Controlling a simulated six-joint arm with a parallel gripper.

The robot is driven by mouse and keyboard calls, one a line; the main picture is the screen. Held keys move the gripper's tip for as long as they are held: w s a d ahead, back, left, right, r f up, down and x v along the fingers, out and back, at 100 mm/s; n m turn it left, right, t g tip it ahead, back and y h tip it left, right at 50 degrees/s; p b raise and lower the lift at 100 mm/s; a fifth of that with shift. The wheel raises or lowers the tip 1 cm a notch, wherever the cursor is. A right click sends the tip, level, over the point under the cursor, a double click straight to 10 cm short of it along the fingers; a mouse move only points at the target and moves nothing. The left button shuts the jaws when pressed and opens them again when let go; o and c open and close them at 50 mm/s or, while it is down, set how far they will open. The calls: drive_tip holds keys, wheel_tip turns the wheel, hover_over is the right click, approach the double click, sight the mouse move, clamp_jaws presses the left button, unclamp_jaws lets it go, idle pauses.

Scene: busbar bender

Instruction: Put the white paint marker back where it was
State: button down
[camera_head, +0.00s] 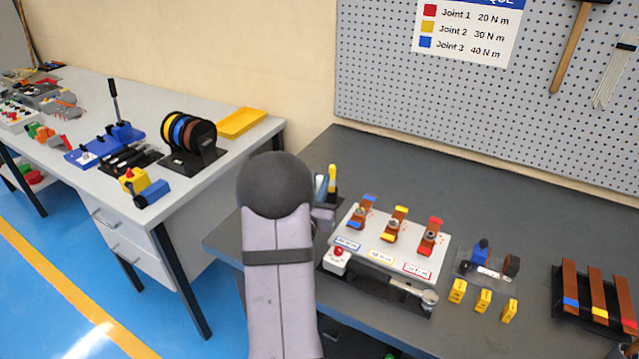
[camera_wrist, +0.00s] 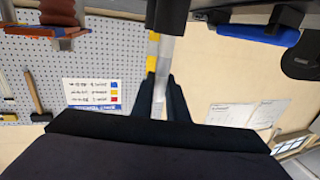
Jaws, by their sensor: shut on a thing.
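The white paint marker (camera_wrist: 164,70) is between the two dark fingers of my gripper (camera_wrist: 162,98) in the wrist view, and the gripper is shut on it. A yellow marker (camera_wrist: 152,58) is right beside it there. A dark cylindrical part (camera_wrist: 167,14) covers the marker's other end at the top of that view. In the head view the yellow marker (camera_head: 332,178) stands upright at the back left of the dark bench, beside my arm. My arm hides most of my gripper there, and the marker's base and seat are not clear.
On the dark bench (camera_head: 500,170), right of my arm, is a pale fixture (camera_head: 375,250) with three busbar joints and a torque wrench (camera_head: 405,288). Several yellow blocks (camera_head: 483,300) and a busbar rack (camera_head: 558,300) lie further right. A pegboard (camera_head: 480,100) stands behind.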

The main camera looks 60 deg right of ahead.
drive_tip(key=shift+f+b, duration=0.45)
drive_tip(key=shift+f, duration=0.05)
drive_tip(key=c, duration=1.7)
unclamp_jaws()
drive_tip(key=shift+c, duration=0.2)
drive_tip(key=shift+r, duration=0.1)
drive_tip(key=shift+r+p, duration=0.8)
drive_tip(key=shift+p, duration=0.15)
drive_tip(key=v, duration=0.2)
drive_tip(key=b+v, duration=0.1)
drive_tip(key=v, duration=0.1)
drive_tip(key=b+v, duration=0.1)
drive_tip(key=v, duration=0.1)
drive_tip(key=shift+f, duration=0.3)
drive_tip(key=shift+s+a, duration=0.25)
drive_tip(key=shift+a, duration=0.45)
drive_tip(key=shift+w, duration=0.1)
